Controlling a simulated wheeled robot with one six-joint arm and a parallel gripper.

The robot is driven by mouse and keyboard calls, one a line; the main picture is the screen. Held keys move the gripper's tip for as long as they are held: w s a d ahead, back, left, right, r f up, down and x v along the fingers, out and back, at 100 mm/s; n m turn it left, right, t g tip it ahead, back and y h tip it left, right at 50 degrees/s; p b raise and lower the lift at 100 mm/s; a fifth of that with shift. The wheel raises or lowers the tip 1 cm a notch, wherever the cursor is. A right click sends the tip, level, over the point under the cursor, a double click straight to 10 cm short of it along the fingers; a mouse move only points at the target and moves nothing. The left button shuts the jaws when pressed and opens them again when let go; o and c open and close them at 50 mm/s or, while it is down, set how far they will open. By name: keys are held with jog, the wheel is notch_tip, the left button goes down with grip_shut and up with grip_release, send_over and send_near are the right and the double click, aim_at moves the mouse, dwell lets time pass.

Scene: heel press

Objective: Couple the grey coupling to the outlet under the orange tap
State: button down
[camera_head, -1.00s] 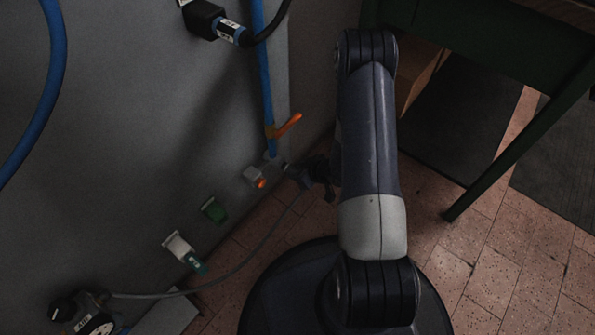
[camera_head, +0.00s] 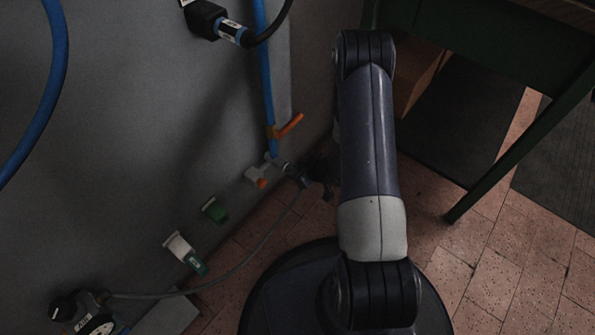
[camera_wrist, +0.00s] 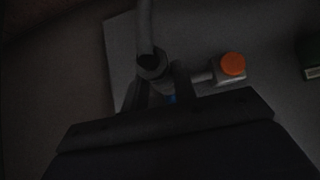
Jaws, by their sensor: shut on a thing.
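The orange tap (camera_head: 290,125) sits on the blue pipe at the wall. A pale fitting (camera_head: 271,157) is below it, beside the wall's corner. My gripper (camera_head: 305,178) is low, just right of this fitting, and partly hidden by my arm. In the wrist view my gripper (camera_wrist: 157,92) is shut on the grey coupling (camera_wrist: 152,67), with its hose (camera_wrist: 145,25) running up the picture. A small blue part shows between the fingers. The outlet's mouth is hidden or too dark to make out, so I cannot tell whether the coupling touches it.
An orange-capped fitting (camera_head: 256,177) is close by; its orange cap also shows in the wrist view (camera_wrist: 232,65). A green fitting (camera_head: 214,209) and a white-and-green one (camera_head: 181,248) follow along the wall. The hose (camera_head: 240,266) crosses the floor. A green table (camera_head: 490,50) stands right.

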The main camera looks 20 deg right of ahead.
jog(key=shift+w, duration=0.15)
jog(key=c, duration=1.1)
grip_release()
jog(key=shift+o, duration=0.2)
jog(key=p+v, duration=0.4)
jog(key=v, duration=0.7)
jog(key=shift+f, duration=0.1)
jog(key=b+x, duration=0.4)
jog(key=x, duration=0.7)
